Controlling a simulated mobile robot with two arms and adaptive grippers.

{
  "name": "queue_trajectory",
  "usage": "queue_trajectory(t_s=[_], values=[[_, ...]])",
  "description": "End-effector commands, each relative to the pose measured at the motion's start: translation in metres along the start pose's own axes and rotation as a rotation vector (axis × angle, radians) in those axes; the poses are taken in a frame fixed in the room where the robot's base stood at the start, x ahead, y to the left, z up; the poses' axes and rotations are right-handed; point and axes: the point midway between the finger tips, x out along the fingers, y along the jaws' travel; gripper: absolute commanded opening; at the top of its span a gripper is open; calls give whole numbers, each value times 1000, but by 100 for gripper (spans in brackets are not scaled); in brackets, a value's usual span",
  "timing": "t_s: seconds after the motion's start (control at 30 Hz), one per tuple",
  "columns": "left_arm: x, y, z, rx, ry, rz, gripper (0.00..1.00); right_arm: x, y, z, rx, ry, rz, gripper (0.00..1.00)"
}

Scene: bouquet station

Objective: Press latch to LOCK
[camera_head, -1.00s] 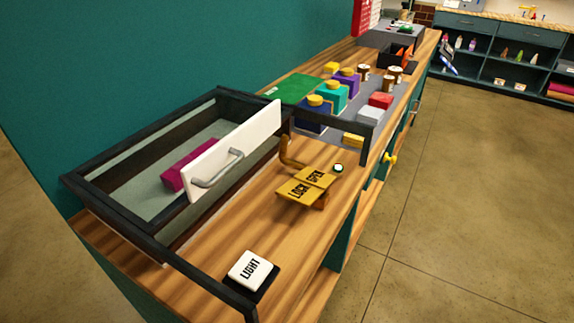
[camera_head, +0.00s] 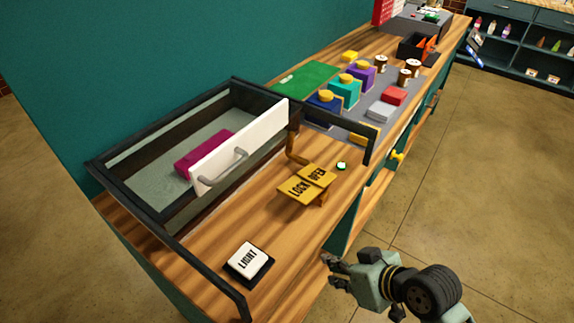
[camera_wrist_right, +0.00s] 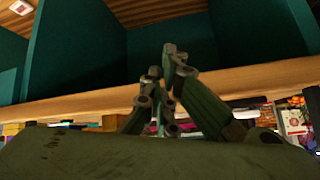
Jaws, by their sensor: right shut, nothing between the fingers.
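The yellow latch plate (camera_head: 307,184) with the words LOCK and OPEN sits on the wooden counter in the head view. Its LOCK half is on the left and its OPEN half on the right. A small green-lit round button (camera_head: 341,166) is just beyond it. My right gripper (camera_head: 332,269) is shut and empty, low and right of the counter's front edge, apart from the latch. Its closed fingers also show in the right wrist view (camera_wrist_right: 165,85), in front of teal shelving. My left gripper is not in view.
A white LIGHT switch (camera_head: 248,260) lies near the counter's front. A dark-framed glass case (camera_head: 150,215) with a white-fronted drawer (camera_head: 240,145) and a magenta block (camera_head: 204,152) stands at left. Coloured boxes (camera_head: 345,90) fill the counter behind. Floor at right is free.

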Motion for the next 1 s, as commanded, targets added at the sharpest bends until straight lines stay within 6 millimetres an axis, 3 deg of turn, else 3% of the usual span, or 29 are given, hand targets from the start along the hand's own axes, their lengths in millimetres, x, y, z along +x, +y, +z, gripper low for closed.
queue_trajectory(t_s=[0.03, 0.23, 0.5, 0.7, 1.0], values=[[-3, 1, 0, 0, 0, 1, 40, -6, -4, -22, -43, 39, -38, 0], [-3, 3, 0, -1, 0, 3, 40, -17, -12, -96, -129, 204, -190, 0], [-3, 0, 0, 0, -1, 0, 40, -45, 9, -180, -132, 394, -296, 0], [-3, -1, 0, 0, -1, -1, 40, -61, 23, -212, -111, 469, -317, 0], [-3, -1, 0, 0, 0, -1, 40, -65, 25, -218, -103, 484, -323, 0]])
